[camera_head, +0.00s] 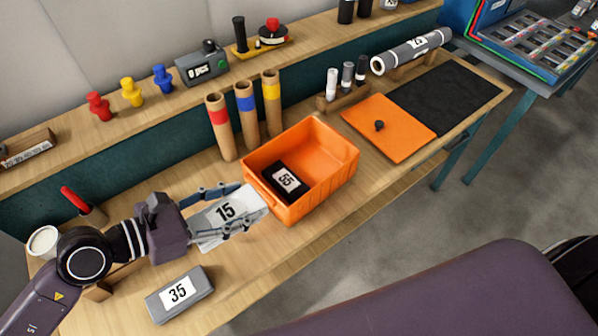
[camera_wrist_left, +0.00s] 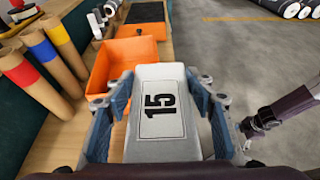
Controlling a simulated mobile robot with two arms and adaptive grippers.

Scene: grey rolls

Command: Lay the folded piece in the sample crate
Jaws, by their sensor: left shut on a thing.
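My left gripper (camera_head: 236,213) is shut on a light grey folded piece (camera_head: 213,222) with a white label reading 15. The piece also shows between the fingers in the left wrist view (camera_wrist_left: 160,78), with the left gripper (camera_wrist_left: 162,112) on both its sides. The orange sample crate (camera_head: 333,164) stands on the bench, just right of the held piece. A black piece labelled 55 (camera_head: 285,181) lies inside the crate at its left. The crate shows beyond the gripper in the left wrist view (camera_wrist_left: 102,68).
A grey piece labelled 35 (camera_head: 180,293) lies at the bench's front left. Cardboard tubes (camera_head: 246,112) stand behind the crate. The crate's right part is empty.

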